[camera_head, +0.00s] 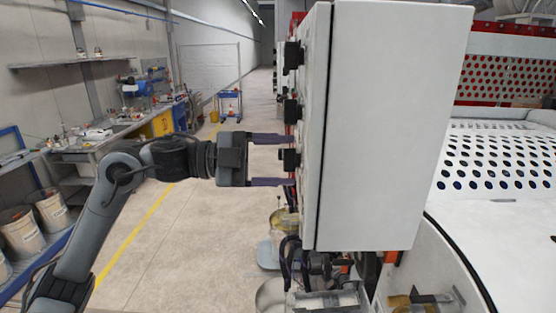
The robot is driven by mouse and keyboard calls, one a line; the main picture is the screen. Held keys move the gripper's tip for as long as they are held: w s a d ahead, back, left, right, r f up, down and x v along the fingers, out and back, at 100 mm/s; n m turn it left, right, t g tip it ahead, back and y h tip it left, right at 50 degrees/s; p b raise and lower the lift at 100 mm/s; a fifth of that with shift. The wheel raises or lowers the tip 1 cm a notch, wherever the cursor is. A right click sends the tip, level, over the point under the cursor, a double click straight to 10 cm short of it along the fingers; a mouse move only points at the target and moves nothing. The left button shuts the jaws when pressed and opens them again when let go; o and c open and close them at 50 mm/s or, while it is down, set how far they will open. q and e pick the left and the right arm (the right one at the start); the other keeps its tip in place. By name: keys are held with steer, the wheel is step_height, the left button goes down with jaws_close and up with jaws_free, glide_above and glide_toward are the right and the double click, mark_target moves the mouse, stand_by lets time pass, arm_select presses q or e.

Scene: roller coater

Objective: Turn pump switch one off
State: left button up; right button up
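A white control cabinet (385,130) stands in the middle, seen from its side, so its front face is at a steep angle. Three black knobs stick out from that face to the left: an upper knob (292,56), a middle knob (291,111) and a lower knob (289,160). I cannot read labels or tell which is pump switch one. My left gripper (280,160) is open, with one purple finger above the lower knob and one below it. The fingertips reach close to the panel; I cannot tell whether they touch the knob.
Below the cabinet are hoses and pans (272,296). The coater with a perforated white surface (495,160) is on the right. A workbench (110,140) and buckets (52,210) line the left wall. The floor (185,250) between is largely clear.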

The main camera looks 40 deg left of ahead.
stand_by(0.3)
arm_select(q)
steer(key=b+v, duration=0.6)
steer(key=v, duration=0.4)
steer(key=shift+s+a, duration=0.25)
steer(key=shift+a, duration=0.05)
